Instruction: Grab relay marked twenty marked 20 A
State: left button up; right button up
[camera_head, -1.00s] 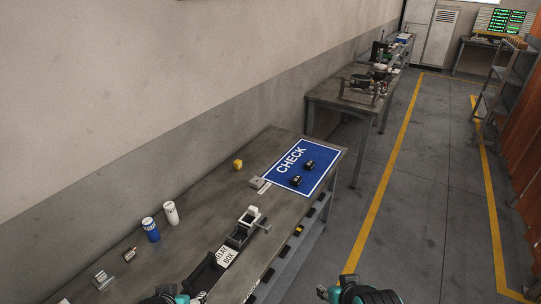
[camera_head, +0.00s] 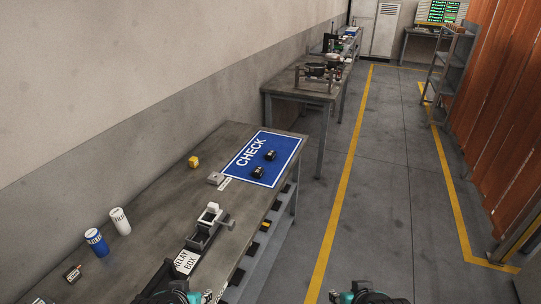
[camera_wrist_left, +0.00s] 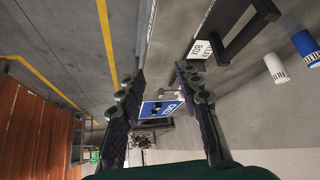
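Two small black relays lie on the blue CHECK mat (camera_head: 241,172): the upper relay (camera_head: 270,155) and the lower relay (camera_head: 258,172). Their markings are too small to read. My left gripper (camera_wrist_left: 160,85) is open in the left wrist view, with nothing between its fingers. In the head view, part of the left gripper (camera_head: 178,286) shows at the bottom edge, near the relay box label (camera_head: 186,262). My right gripper (camera_head: 338,297) shows only partly at the bottom edge, over the floor, and its opening cannot be made out.
On the workbench (camera_head: 150,205) are a yellow cube (camera_head: 193,162), a grey block (camera_head: 215,178), a grey fixture with a white block (camera_head: 210,215), a blue can (camera_head: 96,243) and a white can (camera_head: 120,221). The aisle floor (camera_head: 375,200) to the right is clear.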

aim_at(270, 154)
jog(key=i+l+u, duration=0.1)
jog(key=i+l, duration=0.3)
jog(key=i+l+u, duration=0.1)
jog(key=i+l, duration=0.3)
jog(key=i+l+u, duration=0.1)
jog(key=i+l, duration=0.35)
jog(key=i+l+u, duration=0.1)
jog(key=i+l, duration=0.4)
jog(key=i+l+u, duration=0.1)
jog(key=i+l, duration=0.3)
jog(key=i+l+u, duration=0.1)
jog(key=i+l, duration=0.3)
jog(key=l, duration=0.25)
